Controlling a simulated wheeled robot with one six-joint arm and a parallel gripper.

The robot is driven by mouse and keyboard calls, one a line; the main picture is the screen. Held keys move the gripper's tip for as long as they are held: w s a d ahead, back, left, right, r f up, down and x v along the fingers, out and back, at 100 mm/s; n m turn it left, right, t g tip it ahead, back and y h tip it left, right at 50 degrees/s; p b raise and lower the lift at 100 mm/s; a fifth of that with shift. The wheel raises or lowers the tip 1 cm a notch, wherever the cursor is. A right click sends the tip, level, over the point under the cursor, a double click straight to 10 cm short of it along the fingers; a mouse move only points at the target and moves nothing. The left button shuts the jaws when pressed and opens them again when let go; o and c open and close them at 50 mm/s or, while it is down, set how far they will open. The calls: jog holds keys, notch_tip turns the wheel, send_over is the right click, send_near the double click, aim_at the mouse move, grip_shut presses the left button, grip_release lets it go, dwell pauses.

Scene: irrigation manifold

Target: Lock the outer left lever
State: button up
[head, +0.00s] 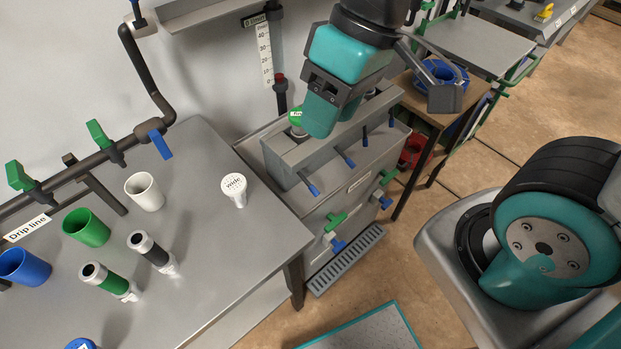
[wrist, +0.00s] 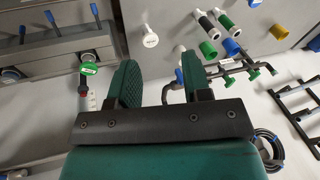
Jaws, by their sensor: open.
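The grey manifold box (head: 335,142) carries a row of dark levers with blue ends. The lever at the row's left end in the head view (head: 308,184) hangs forward and down over the front face. Another lever (head: 345,157) points much the same way, and two further right (head: 364,136) (head: 391,116) stand closer to vertical. My gripper (head: 326,110) is above the manifold's back part, near a green cap (head: 296,117), and touches no lever that I can see. In the wrist view its two fingers (wrist: 160,84) are apart with nothing between them; levers show at upper left (wrist: 50,19).
Green and blue valve handles (head: 336,220) stick out of the cabinet front above a drain grate (head: 347,260). A wooden stand (head: 432,112) with a blue coil is at right.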

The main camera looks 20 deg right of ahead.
jog(key=w+d+f+m+h, duration=0.2)
jog(key=w+f, duration=0.8)
jog(key=f, duration=0.1)
jog(key=h+b, duration=0.1)
jog(key=h, duration=0.1)
send_near(316, 191)
jog(key=shift+m, duration=0.3)
notch_tip(316, 191, down, 9)
jog(key=shift+d+f+p, duration=0.1)
jog(key=shift+f+p, duration=0.15)
jog(key=shift+p, duration=0.9)
jog(key=shift+c, duration=0.4)
grip_shut()
